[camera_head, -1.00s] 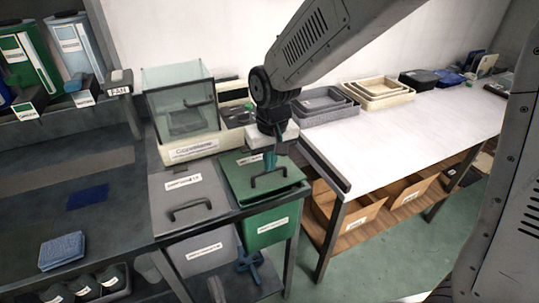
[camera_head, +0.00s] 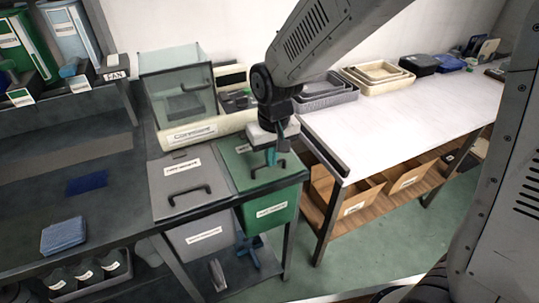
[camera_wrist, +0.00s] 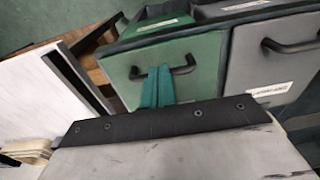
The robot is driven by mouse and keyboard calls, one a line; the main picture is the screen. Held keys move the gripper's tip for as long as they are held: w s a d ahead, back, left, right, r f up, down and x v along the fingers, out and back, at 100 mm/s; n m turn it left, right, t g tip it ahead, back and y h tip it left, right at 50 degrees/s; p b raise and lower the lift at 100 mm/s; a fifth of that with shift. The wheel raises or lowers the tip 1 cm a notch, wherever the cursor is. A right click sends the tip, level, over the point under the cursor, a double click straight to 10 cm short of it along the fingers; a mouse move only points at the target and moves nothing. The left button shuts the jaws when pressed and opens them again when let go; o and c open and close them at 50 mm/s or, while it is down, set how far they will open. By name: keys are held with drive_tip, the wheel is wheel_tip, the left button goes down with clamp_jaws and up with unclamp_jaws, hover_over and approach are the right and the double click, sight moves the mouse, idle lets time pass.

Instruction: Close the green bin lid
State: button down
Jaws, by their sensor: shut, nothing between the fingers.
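The green bin (camera_head: 272,208) hangs in the front bench frame. Its green lid (camera_head: 240,176) lies over the top, looking flat and close to level with the grey lid beside it. A black bar handle (camera_head: 270,176) stands on the lid. My gripper (camera_head: 271,160) is shut, pointing down at the lid by the handle. In the wrist view, the teal fingers (camera_wrist: 156,78) are together on the near side of the handle (camera_wrist: 168,69), over the green lid (camera_wrist: 201,60). I cannot tell whether they touch the lid. The lid's back edge is partly hidden by my gripper.
A grey lid (camera_head: 166,181) with a black handle is directly left. A clear-walled box (camera_head: 178,105) stands behind it. A white table (camera_head: 400,125) is at the right, with trays (camera_head: 378,80) at its back. A blue cloth (camera_head: 63,236) lies on the dark bench.

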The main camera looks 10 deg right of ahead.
wheel_tip(320, 180, up, 13)
drive_tip(key=s, duration=0.2)
drive_tip(key=s+d+r+m, duration=0.2)
drive_tip(key=s+d+m, duration=0.1)
drive_tip(key=s+d, duration=1.5)
drive_tip(key=shift+s+r+t, duration=0.4)
drive_tip(key=shift+s, duration=0.7)
